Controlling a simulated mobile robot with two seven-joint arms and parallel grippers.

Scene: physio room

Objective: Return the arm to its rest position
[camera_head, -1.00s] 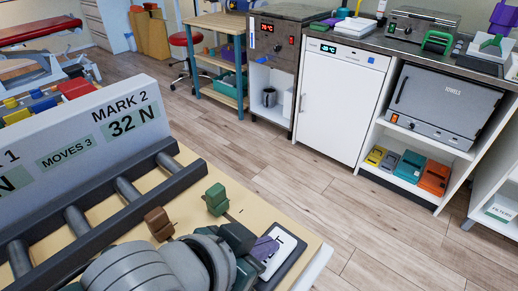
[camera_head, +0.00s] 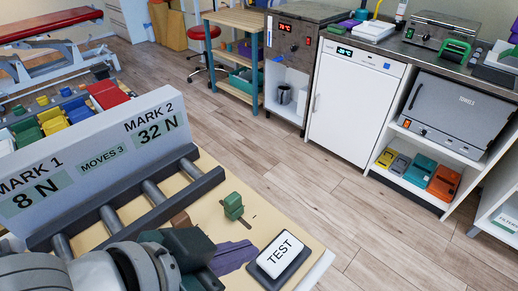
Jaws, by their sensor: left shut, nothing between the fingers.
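My left arm comes in from the bottom left, and its gripper (camera_head: 196,254) is low over the yellow board (camera_head: 265,222). It is shut, with nothing seen held in it. A purple piece (camera_head: 234,256) lies just right of the fingers; I cannot tell if they touch. A green clip-like piece (camera_head: 233,206) stands apart, farther back on the board. A brown piece (camera_head: 181,219) is partly hidden behind the gripper. A dark pad with a white TEST plate (camera_head: 281,254) sits at the board's right corner. My right gripper does not show.
A dark rack with rungs (camera_head: 190,180) and an upright panel marked 8 N and 32 N (camera_head: 100,160) stand close behind the arm. Several coloured clips (camera_head: 53,121) lie beyond the panel. Wooden floor (camera_head: 290,165) is open to the right, before the white cabinet (camera_head: 352,105).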

